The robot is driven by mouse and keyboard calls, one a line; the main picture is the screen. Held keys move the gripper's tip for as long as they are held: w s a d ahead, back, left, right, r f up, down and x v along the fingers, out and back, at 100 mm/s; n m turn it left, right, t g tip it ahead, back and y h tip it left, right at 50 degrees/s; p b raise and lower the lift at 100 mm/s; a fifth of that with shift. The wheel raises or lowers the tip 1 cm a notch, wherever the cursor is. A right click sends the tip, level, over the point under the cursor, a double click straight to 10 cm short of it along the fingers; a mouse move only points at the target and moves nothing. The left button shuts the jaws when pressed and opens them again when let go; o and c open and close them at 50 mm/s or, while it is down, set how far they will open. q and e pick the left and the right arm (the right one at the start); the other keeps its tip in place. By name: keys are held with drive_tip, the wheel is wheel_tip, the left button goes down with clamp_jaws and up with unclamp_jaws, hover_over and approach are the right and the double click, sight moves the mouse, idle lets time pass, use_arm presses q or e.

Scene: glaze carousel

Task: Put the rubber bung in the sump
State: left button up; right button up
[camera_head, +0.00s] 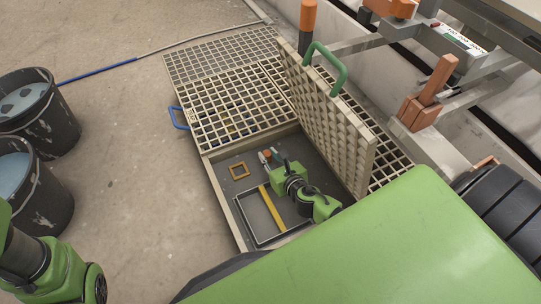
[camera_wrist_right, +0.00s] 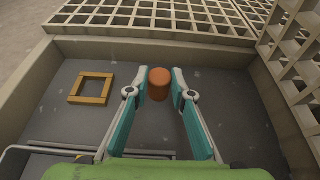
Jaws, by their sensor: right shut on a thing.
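The rubber bung (camera_wrist_right: 158,83) is a short orange-brown cylinder. It is between the fingertips of my right gripper (camera_wrist_right: 159,90), which is shut on it. In the head view the bung (camera_head: 267,154) shows as a small orange spot at the tips of the right gripper (camera_head: 269,157). The sump (camera_head: 222,178) is an open pit with a dark grey floor and pale walls; my right gripper reaches down into it. I cannot tell whether the bung touches the floor. A yellow square outline (camera_head: 239,171) lies on the floor, left of the bung. My left gripper is out of view.
A shallow tray with a dark rim (camera_head: 244,221) and a yellow bar (camera_head: 272,208) lie at the near end of the pit. A raised grating with a green handle (camera_head: 343,76) stands along the right side. Flat gratings (camera_head: 222,55) lie behind. Black buckets (camera_head: 61,125) stand left.

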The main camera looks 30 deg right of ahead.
drive_tip(key=shift+f, duration=0.2)
drive_tip(key=o, duration=1.1)
drive_tip(key=shift+r, duration=0.1)
drive_tip(key=shift+s+r, duration=0.15)
drive_tip(key=shift+r, duration=0.1)
drive_tip(key=p+v, duration=0.4)
drive_tip(key=v, duration=0.7)
drive_tip(key=shift+s, duration=0.3)
